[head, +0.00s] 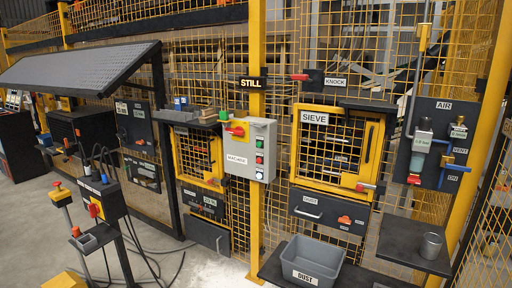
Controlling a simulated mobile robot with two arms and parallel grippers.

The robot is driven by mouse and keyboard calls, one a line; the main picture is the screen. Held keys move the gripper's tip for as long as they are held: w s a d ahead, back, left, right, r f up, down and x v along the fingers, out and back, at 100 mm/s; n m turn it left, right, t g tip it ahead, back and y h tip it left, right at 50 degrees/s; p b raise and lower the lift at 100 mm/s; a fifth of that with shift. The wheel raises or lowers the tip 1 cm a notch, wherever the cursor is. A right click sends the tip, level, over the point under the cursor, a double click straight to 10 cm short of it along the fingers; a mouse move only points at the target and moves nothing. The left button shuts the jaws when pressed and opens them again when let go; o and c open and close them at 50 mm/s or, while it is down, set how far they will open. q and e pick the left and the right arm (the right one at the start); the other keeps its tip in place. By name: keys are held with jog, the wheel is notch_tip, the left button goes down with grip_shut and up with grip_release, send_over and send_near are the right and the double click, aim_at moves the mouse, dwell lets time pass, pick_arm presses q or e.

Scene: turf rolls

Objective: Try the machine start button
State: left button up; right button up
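The grey control box labelled MACHINE (238,158) is mounted on the yellow post at the middle of the head view. A red handle on a yellow plate (236,130) sits at the box's upper left. A STILL sign (251,83) is on the post above. Neither of my grippers is in view.
A yellow mesh SIEVE door (315,118) and a drawer stand right of the box. A grey DUST bin (312,262) is on a low shelf. A metal cup (431,245) stands on a shelf near the AIR panel (444,105). A black pedestal box (100,195) with cables stands left.

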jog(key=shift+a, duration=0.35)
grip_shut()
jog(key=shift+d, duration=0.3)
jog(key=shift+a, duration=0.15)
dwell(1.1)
